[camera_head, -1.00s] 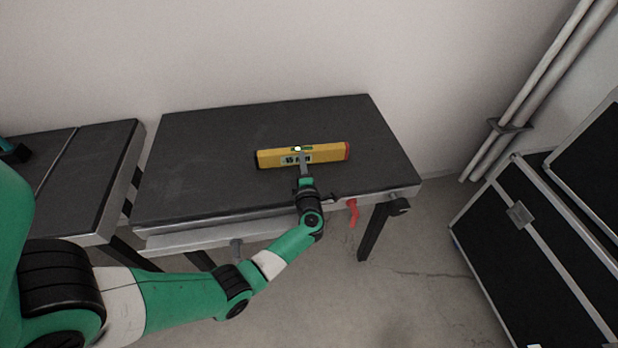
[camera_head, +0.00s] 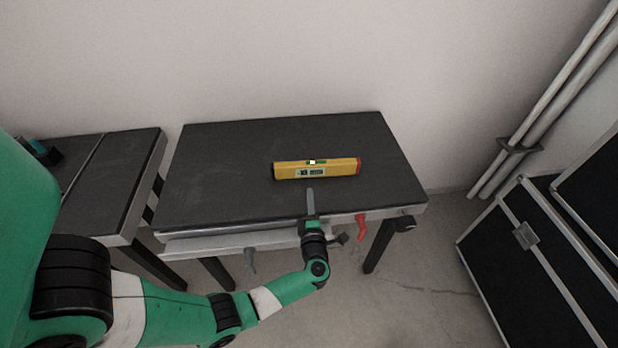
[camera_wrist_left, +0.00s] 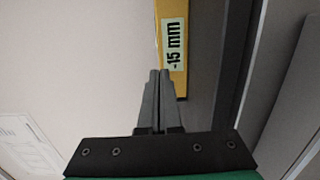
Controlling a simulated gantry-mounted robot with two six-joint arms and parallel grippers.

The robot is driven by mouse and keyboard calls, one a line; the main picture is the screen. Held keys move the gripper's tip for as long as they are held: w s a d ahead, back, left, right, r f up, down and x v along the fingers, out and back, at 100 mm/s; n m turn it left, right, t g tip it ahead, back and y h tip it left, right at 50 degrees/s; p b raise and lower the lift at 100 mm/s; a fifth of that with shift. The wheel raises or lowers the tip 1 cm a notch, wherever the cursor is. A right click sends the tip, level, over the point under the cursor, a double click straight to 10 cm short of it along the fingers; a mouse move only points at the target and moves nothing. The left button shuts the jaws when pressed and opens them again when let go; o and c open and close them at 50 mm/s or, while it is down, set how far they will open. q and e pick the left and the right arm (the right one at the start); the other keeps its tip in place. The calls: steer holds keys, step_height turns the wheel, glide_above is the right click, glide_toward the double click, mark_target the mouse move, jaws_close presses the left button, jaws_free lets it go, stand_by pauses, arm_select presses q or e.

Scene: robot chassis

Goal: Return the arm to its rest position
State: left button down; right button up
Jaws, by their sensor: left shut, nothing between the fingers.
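My left gripper (camera_head: 310,192) is over the front part of the dark workbench, its fingers together and empty. In the left wrist view my gripper (camera_wrist_left: 160,74) shows its two fingers side by side. A yellow spirit level (camera_head: 318,169) lies on the bench just beyond the fingertips, apart from them in the head view. In the left wrist view part of the level (camera_wrist_left: 173,15) shows with a "-15 mm" label. My right gripper is in neither view.
The workbench (camera_head: 230,150) has a mostly bare dark top and a red clamp handle (camera_head: 361,227) at its front. Another bench (camera_head: 120,170) stands to the left. Black cases (camera_head: 570,230) and grey pipes (camera_head: 550,95) are at the right. The wall stands close behind.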

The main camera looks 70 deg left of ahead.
arm_select(q)
steer(key=v, duration=0.3)
steer(key=shift+s+d, duration=0.1)
